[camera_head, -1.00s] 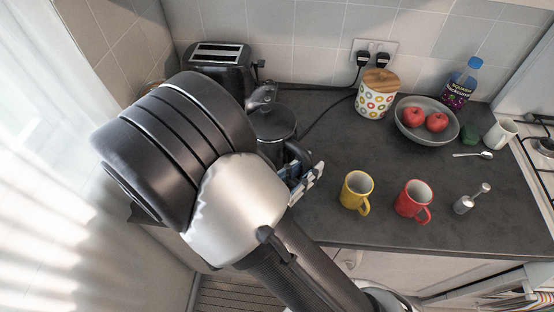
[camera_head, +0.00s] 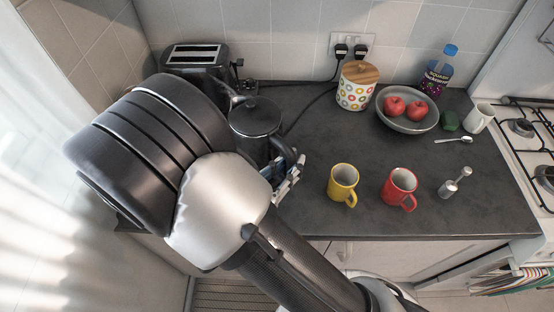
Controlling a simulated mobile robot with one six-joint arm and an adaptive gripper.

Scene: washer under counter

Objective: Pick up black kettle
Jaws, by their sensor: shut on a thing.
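The black kettle (camera_head: 254,118) is at the left part of the dark counter, in front of the toaster. Its round lid faces up and its spout points to the back left. Its handle (camera_head: 287,152) is on the near right side. My gripper (camera_head: 286,172) is shut on the kettle at this handle. My arm hides the kettle's lower left part and much of the gripper. I cannot tell whether the kettle's bottom touches the counter.
A black toaster (camera_head: 196,58) stands behind the kettle. A yellow mug (camera_head: 342,180) and a red mug (camera_head: 398,186) stand to its right. A spotted jar (camera_head: 357,88), a grey bowl (camera_head: 408,121) with red fruit and a bottle (camera_head: 437,72) are farther back. Counter between kettle and bowl is clear.

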